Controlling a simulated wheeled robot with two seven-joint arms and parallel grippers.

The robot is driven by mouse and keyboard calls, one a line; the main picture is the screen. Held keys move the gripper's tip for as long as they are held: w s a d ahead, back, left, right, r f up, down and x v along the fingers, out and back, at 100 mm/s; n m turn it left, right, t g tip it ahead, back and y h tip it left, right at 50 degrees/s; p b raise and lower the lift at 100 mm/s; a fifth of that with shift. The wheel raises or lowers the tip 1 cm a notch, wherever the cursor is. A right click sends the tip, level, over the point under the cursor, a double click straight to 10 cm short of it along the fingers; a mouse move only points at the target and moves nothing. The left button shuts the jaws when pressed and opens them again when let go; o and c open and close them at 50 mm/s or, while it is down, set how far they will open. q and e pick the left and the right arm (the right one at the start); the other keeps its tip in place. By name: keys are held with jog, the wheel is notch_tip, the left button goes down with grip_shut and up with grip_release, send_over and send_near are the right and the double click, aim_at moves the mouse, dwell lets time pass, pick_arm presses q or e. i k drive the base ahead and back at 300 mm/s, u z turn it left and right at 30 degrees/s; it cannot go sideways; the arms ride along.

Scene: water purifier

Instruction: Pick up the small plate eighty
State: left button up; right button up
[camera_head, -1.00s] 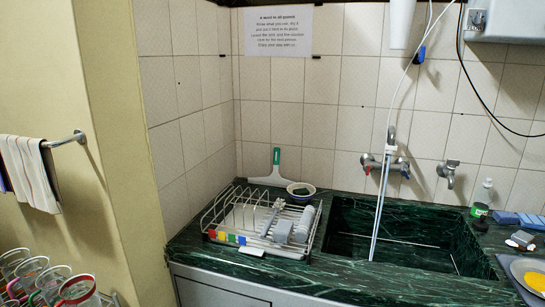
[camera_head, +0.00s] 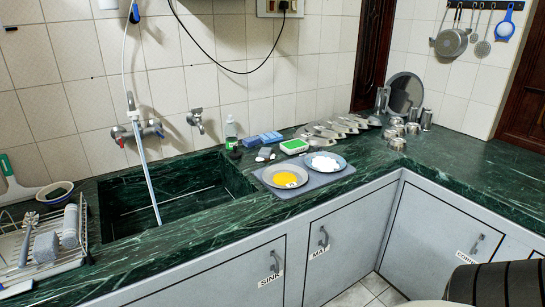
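Two small plates lie side by side on a grey mat (camera_head: 268,182) on the green marble counter, right of the sink. The left plate (camera_head: 303,170) has a yellow middle and a small label too small to read. The right plate (camera_head: 342,160) is grey-rimmed with a whitish-blue patch on it. I cannot tell which one is marked eighty. Neither of my grippers is in view.
The sink (camera_head: 170,190) with a hanging hose is left of the mat, and a dish rack (camera_head: 75,255) stands far left. A green-and-white box (camera_head: 294,146), blue sponges (camera_head: 262,138) and several metal lids (camera_head: 325,130) are behind the plates. The counter (camera_head: 455,185) at right is largely clear.

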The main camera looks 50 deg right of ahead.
aim_at(320, 161)
jog(key=z, duration=1.95)
